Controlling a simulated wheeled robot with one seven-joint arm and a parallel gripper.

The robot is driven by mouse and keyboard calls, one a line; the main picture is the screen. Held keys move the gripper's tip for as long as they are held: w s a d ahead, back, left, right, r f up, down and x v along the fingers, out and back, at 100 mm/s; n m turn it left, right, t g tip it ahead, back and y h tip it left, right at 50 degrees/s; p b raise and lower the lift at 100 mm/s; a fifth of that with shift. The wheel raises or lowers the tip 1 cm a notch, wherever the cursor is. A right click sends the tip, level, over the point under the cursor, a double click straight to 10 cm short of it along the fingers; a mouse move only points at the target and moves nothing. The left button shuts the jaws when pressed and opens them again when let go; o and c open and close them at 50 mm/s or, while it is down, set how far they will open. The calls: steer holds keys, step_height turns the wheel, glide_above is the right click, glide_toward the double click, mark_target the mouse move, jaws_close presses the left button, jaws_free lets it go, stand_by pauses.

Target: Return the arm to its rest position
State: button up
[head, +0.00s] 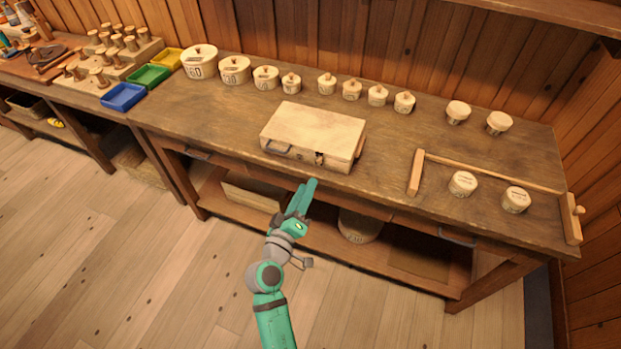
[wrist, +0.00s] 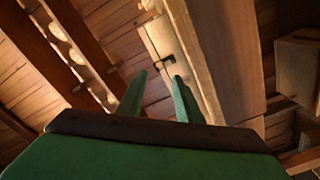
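My gripper (head: 306,192) is at the end of my green and grey arm, in front of the workbench near its front edge, just below and in front of the closed wooden case. In the wrist view my gripper (wrist: 157,83) shows two green fingers standing apart with nothing between them. The closed wooden case (head: 318,127), with a dark handle and a latch on its front, sits on the workbench (head: 220,120). It also shows beyond the fingertips in the wrist view (wrist: 158,42).
Several lidded round pots (head: 327,84) stand along the back of the bench. A wooden frame (head: 490,172) lies at the right with two pots beside it. Blue (head: 123,96), green (head: 149,75) and yellow trays (head: 167,59) are at the left. The floor (head: 130,260) in front is clear.

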steer(key=shift+v, duration=0.95)
steer(key=s+d+f+m+g+y, duration=0.1)
steer(key=s+f+y, duration=0.2)
steer(key=s+f, duration=0.45)
steer(key=s+f+g+y, duration=0.15)
steer(key=s+f, duration=0.25)
steer(key=s, duration=0.7)
steer(key=s+d+r+m, duration=0.2)
steer(key=s+r+m, duration=0.1)
steer(key=s, duration=0.6)
steer(key=s+d+r+m, duration=0.2)
steer(key=s+r+m, duration=0.1)
steer(key=s, duration=0.7)
steer(key=shift+d+r+m+t+y, duration=0.15)
steer(key=shift+r+m+t+y, duration=0.2)
steer(key=shift+r, duration=0.35)
